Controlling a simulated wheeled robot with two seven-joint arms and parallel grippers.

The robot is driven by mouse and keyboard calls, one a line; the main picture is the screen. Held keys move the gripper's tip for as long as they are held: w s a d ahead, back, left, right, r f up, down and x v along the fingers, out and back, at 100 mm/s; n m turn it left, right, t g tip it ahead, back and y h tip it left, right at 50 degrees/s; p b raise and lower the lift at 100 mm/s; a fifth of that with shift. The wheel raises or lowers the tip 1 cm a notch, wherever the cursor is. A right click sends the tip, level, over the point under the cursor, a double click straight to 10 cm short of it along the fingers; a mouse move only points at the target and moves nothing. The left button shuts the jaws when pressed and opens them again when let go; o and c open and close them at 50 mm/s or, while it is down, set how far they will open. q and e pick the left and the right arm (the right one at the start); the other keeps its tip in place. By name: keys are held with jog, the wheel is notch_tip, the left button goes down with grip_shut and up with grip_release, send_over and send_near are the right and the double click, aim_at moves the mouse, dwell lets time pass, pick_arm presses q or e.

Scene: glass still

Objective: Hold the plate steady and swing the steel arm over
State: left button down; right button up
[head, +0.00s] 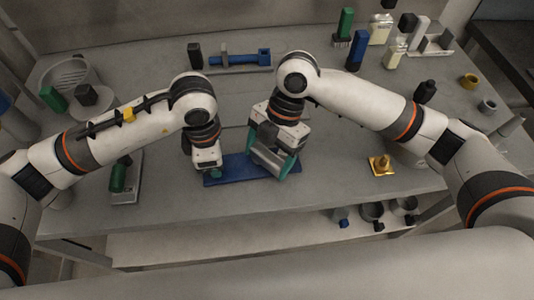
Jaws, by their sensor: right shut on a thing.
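The blue plate (237,164) lies flat on the grey table near its front edge, partly covered by both grippers. My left gripper (208,174) points down at the left end of the plate; its fingertips are too hidden to tell open from shut. My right gripper (270,168), with teal fingers, is low over the plate's right part. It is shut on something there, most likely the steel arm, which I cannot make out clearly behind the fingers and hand. I cannot tell which way the steel arm points.
A blue fixture (240,59) stands at the back. A green-handled piece (118,178) lies at left, beside my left arm. A brass piece (380,165) sits at right. Green, blue and pale items stand at back right. The table just in front of the plate is clear.

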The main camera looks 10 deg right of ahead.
dwell(0.4)
jog(key=o, duration=1.3)
jog(key=shift+o, duration=0.2)
jog(key=v, duration=1.2)
jog(key=shift+w, duration=0.1)
